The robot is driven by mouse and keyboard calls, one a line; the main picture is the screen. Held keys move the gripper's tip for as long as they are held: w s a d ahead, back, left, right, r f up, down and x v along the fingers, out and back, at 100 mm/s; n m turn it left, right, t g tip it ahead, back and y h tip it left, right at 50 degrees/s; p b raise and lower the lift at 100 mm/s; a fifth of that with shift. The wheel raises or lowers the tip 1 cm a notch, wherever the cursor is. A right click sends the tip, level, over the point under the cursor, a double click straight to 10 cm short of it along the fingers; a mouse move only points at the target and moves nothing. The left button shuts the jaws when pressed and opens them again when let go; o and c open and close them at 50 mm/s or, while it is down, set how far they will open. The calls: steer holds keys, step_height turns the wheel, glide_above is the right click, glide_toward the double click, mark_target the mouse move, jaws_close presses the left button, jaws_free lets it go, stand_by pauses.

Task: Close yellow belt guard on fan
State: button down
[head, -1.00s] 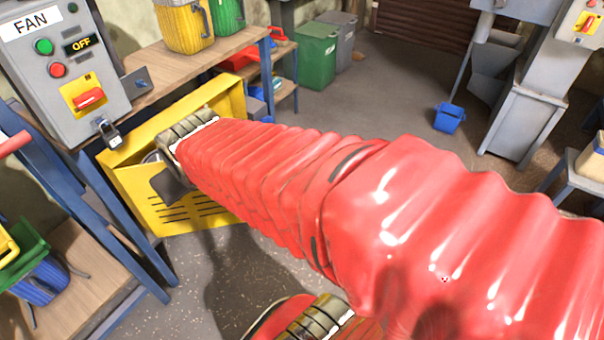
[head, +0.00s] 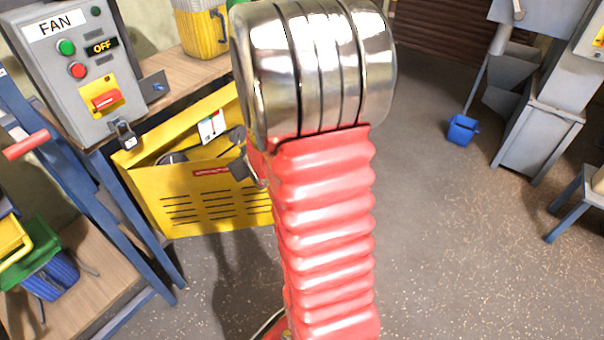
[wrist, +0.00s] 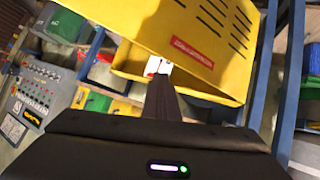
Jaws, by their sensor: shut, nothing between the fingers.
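The yellow belt guard (head: 218,208) is below the fan control box in the head view, with black slots and a red label. Its front panel leans out from the yellow housing (head: 195,117), leaving an open gap at the top with a white tag and dark parts inside. In the wrist view the guard (wrist: 205,25) fills the top, slots and red label showing. My gripper (wrist: 161,84) is shut and empty, its dark fingers pointing toward the gap near the panel's edge. In the head view only a small dark part of it shows beside my arm, which hides the guard's right end.
The fan control box (head: 75,75) stands above on a wooden bench, reading OFF, with a padlock (head: 124,134). Blue frame legs (head: 125,195) stand left of the guard. A blue bucket (head: 462,130) and grey machinery stand at the right. The floor (head: 450,240) between is clear.

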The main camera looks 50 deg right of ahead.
steer(key=s+d+f+m+t+h, duration=0.2)
steer(key=s+d+f, duration=0.3)
steer(key=d+f, duration=0.7)
steer(key=s+f+m+t+h, duration=0.1)
steer(key=s+f+m+h, duration=0.1)
steer(key=s+f, duration=0.3)
steer(key=s+f+m+h, duration=0.1)
steer(key=s+f+h, duration=0.1)
steer(key=s+f, duration=0.3)
steer(key=s, duration=0.4)
steer(key=shift+s+d+f+m+t+h, duration=0.15)
steer(key=shift+s+d+m+t+h, duration=0.15)
steer(key=shift+d+m+t+h, duration=0.1)
steer(key=x, duration=1.4)
steer(key=shift+a, duration=0.1)
steer(key=shift+w, duration=0.1)
